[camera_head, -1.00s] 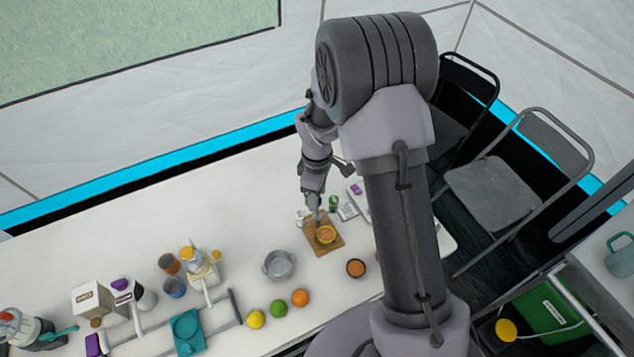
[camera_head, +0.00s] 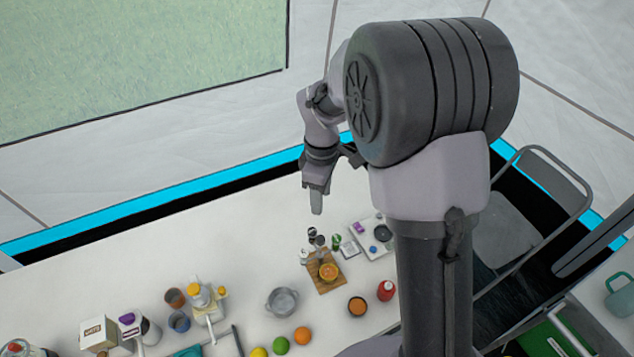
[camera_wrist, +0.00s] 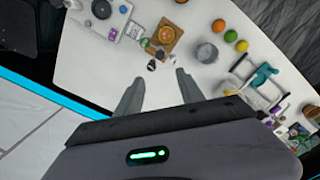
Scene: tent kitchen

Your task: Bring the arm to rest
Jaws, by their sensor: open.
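My gripper (camera_head: 316,208) is raised above the back part of the white table (camera_head: 230,240), with its jaws pointing down. In the wrist view my gripper (camera_wrist: 158,90) shows two fingers spread apart with nothing between them. The wooden board (camera_head: 326,285) with an orange-topped bowl (camera_head: 328,271) on it lies on the table, below and to the front of the gripper. The arm is bent at the elbow and hangs over the table, apart from everything on it.
A grey pot (camera_head: 282,302), an orange bowl (camera_head: 357,306) and a red bottle (camera_head: 386,290) stand near the board. Fruit (camera_head: 302,336) lies at the front. Bottles and cups (camera_head: 200,294) stand to the left. A dark folding chair (camera_head: 500,225) is at the right. The table's back left is bare.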

